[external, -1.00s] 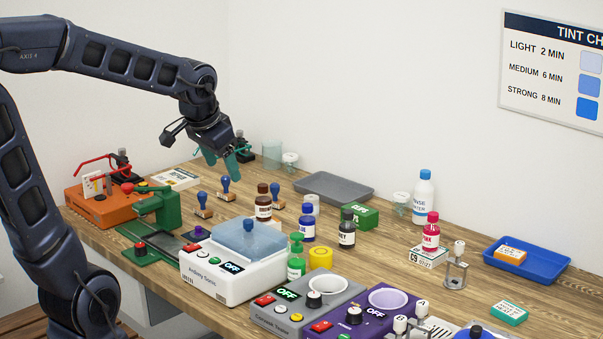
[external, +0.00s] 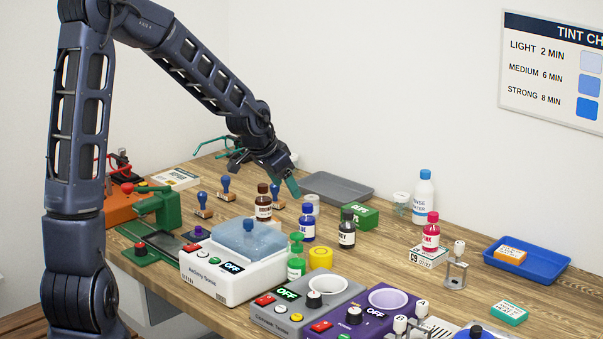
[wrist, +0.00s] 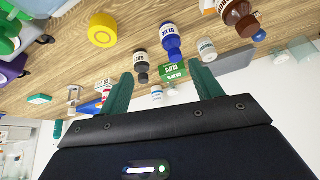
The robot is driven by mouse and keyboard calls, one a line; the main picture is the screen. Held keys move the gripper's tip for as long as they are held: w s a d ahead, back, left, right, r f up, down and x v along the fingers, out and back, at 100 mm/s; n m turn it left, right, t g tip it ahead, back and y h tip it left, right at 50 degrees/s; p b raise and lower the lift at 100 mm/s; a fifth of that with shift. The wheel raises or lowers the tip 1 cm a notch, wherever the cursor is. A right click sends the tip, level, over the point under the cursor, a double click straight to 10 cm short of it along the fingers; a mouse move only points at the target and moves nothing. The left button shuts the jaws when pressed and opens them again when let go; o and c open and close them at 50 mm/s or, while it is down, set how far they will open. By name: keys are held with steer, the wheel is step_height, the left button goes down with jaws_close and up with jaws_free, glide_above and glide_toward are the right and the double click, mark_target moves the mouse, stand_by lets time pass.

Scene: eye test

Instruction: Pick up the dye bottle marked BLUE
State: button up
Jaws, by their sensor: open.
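The brown bottle (external: 263,204) stands left of the BLUE bottle and the grey bottle (external: 347,230) close on its right. The green bottle (external: 296,265) and yellow cylinder (external: 321,258) are in front. A green CLIPS box (external: 362,214) and grey tray (external: 338,187) lie behind.

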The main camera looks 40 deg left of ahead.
glide_toward(304, 214)
steer(key=w+f, duration=0.1)
steer(key=shift+t+h, duration=0.3)
steer(key=shift+s+f+x, duration=0.1)
steer(key=shift+x, duration=1.7)
steer(key=shift+s+f+x, duration=0.1)
steer(key=shift+x, duration=1.7)
steer(key=shift+s+f+x, duration=0.1)
steer(key=shift+s+x, duration=0.05)
steer(key=shift+x, duration=1.65)
steer(key=shift+a+r, duration=0.1)
steer(key=shift+a, duration=0.1)
steer(key=shift+c, duration=0.3)
steer(key=c, duration=1.1)
